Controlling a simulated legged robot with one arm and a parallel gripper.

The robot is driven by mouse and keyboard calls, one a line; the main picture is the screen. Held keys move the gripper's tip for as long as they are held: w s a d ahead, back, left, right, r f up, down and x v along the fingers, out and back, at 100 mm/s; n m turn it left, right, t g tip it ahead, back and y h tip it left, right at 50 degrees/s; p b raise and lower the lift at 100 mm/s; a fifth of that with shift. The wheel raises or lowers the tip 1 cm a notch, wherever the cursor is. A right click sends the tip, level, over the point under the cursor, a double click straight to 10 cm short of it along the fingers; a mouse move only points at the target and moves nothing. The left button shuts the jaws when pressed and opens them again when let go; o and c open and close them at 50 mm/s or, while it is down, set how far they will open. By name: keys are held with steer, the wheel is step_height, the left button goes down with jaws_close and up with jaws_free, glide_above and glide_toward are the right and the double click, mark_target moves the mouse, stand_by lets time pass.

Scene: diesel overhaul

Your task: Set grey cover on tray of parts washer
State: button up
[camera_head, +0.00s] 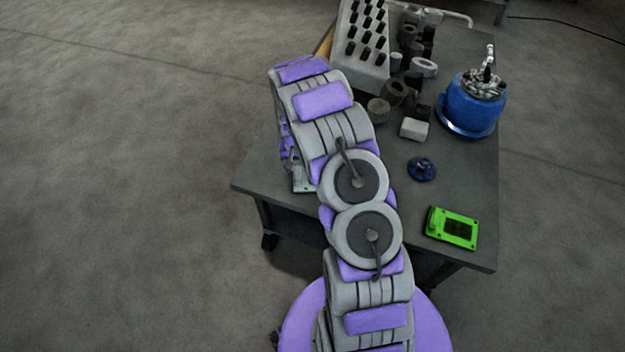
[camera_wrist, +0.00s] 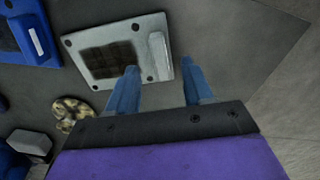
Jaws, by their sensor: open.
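The grey cover (camera_wrist: 140,75) is a flat plate with a dark recessed panel, corner holes and a raised pale bar (camera_wrist: 158,57) on its right side. It lies on the table in the wrist view. In the head view only a small pale corner (camera_head: 301,181) shows beside my arm. My gripper (camera_wrist: 160,77) is open and empty. Its left finger overlaps the cover's lower edge in the picture; its right finger is beyond the right edge, with the bar between their lines. Contact cannot be told. A blue round tub (camera_head: 467,107) with metallic pieces on top looks like the parts washer.
A green cover (camera_head: 452,229) lies near the table's front right. A dark blue flanged part (camera_head: 421,169) and a grey block (camera_head: 414,129) lie mid-table. A pegged rack (camera_head: 360,45) and dark parts crowd the back. A blue part (camera_wrist: 25,32) and a brass-coloured piece (camera_wrist: 71,112) flank the cover.

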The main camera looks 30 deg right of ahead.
mark_target(297, 173)
steer(key=shift+w+d+f, duration=0.1)
steer(key=shift+d+f, duration=0.3)
steer(key=shift+f, duration=0.15)
steer(key=f, duration=0.1)
steer(key=f+b, duration=0.1)
steer(key=f, duration=0.2)
steer(key=shift+w+a+f+b, duration=0.2)
steer(key=shift+w+a+b, duration=0.05)
steer(key=shift+w+b, duration=0.1)
steer(key=shift+d, duration=0.3)
steer(key=c, duration=0.5)
steer(key=shift+a, duration=0.15)
jaws_close()
